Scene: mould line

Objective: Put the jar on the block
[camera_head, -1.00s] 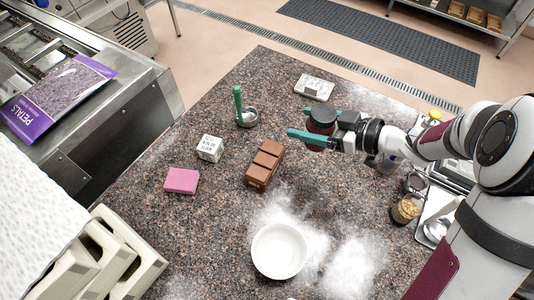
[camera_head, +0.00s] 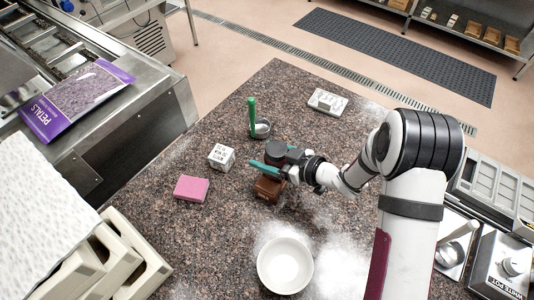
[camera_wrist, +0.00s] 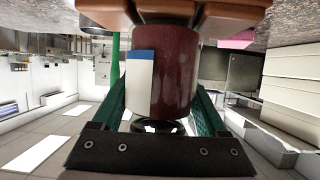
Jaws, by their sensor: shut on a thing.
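The jar (camera_head: 276,150) has a dark lid; in the wrist view its dark red body (camera_wrist: 175,75) shows a white and blue label. My gripper (camera_head: 277,160) is shut on the jar, with a teal finger on each side, also in the wrist view (camera_wrist: 160,112). The brown segmented block (camera_head: 267,193) lies on the speckled counter, partly hidden by the jar and gripper. In the wrist view the block (camera_wrist: 110,12) is right by the jar's base. The jar is upright over the block; I cannot tell whether they touch.
A white lettered cube (camera_head: 221,156) and a pink block (camera_head: 191,189) lie left of the brown block. A green-handled tool (camera_head: 253,118) stands behind. A white bowl (camera_head: 285,264) sits in front amid white powder. A grey-white piece (camera_head: 327,101) lies at the back.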

